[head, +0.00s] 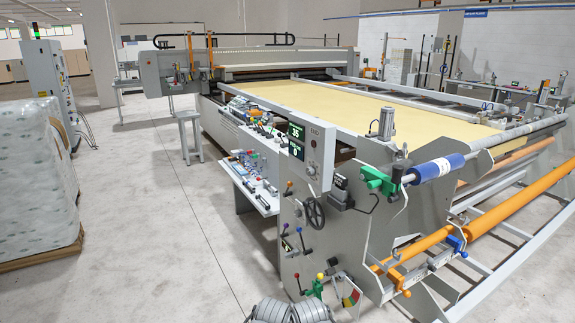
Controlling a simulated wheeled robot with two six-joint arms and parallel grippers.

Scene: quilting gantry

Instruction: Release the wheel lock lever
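A dark spoked handwheel (313,213) is on the grey end panel of the machine, below the control screen box. A black lever-like part (342,194) sits just right of the wheel. Several small levers with coloured knobs are on the panel below and left of it, among them a red-knobbed one (297,277) and a green one with a red knob (318,285). I cannot tell which of these is the wheel lock lever, or its position. Neither of my grippers can be made out in the head view.
A control box (320,150) with green digits overhangs the wheel. A blue-and-white roller (437,168) and an orange bar (520,203) stick out at the right. A wrapped pallet load (35,180) stands at the left. The floor (165,235) between is clear.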

